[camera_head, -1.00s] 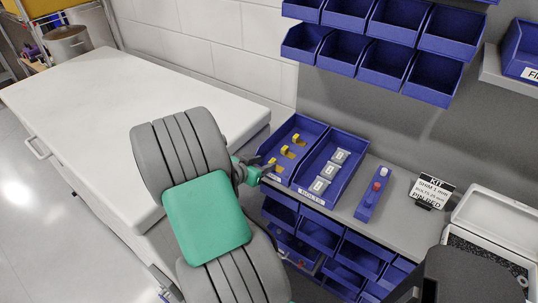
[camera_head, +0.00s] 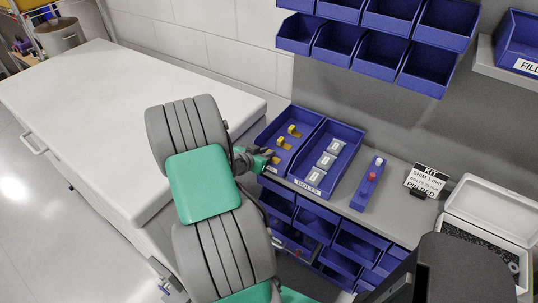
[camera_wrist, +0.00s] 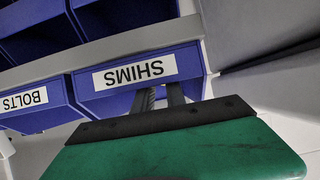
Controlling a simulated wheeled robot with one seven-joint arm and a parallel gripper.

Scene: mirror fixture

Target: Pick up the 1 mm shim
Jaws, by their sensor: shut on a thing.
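The blue shims bin (camera_head: 263,136) stands at the left end of the shelf. Two yellow shims (camera_head: 294,131) (camera_head: 284,143) lie in a row inside it. My gripper (camera_head: 270,160) is at the bin's front end, shut on a yellow shim (camera_head: 271,156) that is mostly hidden by the fingers. In the wrist view, the bin's white SHIMS label (camera_wrist: 135,72) is close ahead, and my dark fingers (camera_wrist: 161,95) reach up to the bin's front. The held piece cannot be seen there. No thickness mark is readable on any shim.
A bolts bin (camera_head: 350,137) with grey marked boxes is just right of the shims bin. Farther right are a blue holder (camera_head: 362,193) with pins, a kit card (camera_head: 427,180) and an open grey case (camera_head: 490,218). A white counter (camera_head: 120,110) lies left.

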